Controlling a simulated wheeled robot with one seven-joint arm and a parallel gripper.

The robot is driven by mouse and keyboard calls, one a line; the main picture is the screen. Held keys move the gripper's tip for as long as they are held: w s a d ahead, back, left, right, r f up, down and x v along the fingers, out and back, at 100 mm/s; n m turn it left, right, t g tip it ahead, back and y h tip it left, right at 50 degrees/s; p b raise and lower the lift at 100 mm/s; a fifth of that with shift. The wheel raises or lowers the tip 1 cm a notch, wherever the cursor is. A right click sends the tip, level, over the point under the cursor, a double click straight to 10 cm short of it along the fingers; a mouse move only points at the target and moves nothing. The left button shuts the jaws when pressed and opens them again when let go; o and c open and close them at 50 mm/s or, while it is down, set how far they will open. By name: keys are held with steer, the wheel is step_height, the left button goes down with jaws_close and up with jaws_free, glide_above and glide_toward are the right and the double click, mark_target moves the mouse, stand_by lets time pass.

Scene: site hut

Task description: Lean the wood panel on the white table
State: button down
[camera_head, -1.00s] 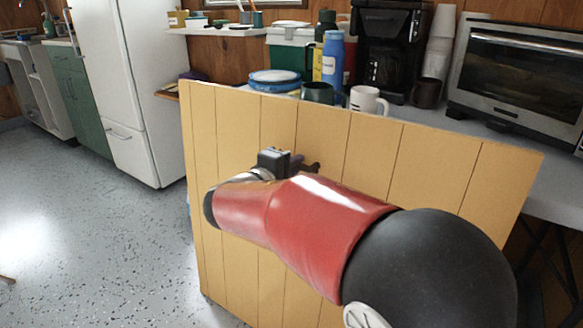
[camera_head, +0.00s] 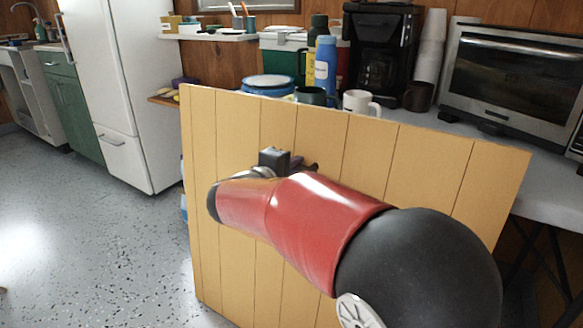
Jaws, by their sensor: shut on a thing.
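The wood panel (camera_head: 330,155) is a large tan board with dark vertical grooves. It stands upright in front of me, its top edge sloping down to the right in the picture. My gripper (camera_head: 300,164) is at the panel's face, shut on the panel; its fingertips are partly hidden behind my red and black arm. The white table (camera_head: 545,190) is behind the panel, and its top shows to the right. The panel hides most of the table's front, so I cannot tell whether the two touch.
On the table stand a toaster oven (camera_head: 510,75), a coffee maker (camera_head: 382,60), a white mug (camera_head: 360,102), a blue bottle (camera_head: 325,65) and stacked cups (camera_head: 430,50). A white fridge (camera_head: 120,90) stands at left. The speckled floor (camera_head: 80,230) at left is clear.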

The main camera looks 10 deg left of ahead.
steer(key=shift+r+x, duration=0.25)
steer(key=shift+x, duration=0.9)
